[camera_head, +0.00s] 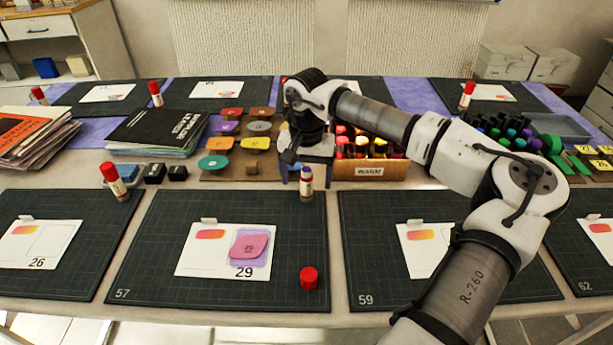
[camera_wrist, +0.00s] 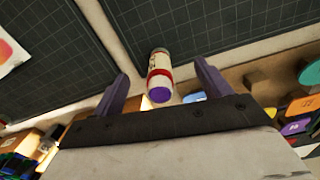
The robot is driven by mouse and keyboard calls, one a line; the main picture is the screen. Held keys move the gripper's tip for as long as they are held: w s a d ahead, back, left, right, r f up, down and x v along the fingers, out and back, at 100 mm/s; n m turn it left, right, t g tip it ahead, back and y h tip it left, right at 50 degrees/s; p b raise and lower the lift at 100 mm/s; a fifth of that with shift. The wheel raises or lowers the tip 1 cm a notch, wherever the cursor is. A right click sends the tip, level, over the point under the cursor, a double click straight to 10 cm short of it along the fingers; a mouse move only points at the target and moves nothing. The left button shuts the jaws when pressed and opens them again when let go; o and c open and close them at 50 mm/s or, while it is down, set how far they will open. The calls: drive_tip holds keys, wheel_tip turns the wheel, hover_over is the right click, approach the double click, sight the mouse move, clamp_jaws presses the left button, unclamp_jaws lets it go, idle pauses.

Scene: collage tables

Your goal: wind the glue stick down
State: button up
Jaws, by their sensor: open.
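The red cap (camera_head: 309,278) sits on mat 57.
A wooden box of warm-coloured bottles (camera_head: 370,171) stands right of my gripper. A board with coloured pads (camera_head: 237,160) is at its left. Card 29 (camera_head: 205,262) with a pink pad lies on mat 57. Another capped glue stick (camera_head: 113,182) stands further left.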

drive_tip(key=shift+r+p, duration=1.75)
drive_tip(key=shift+r, duration=1.25)
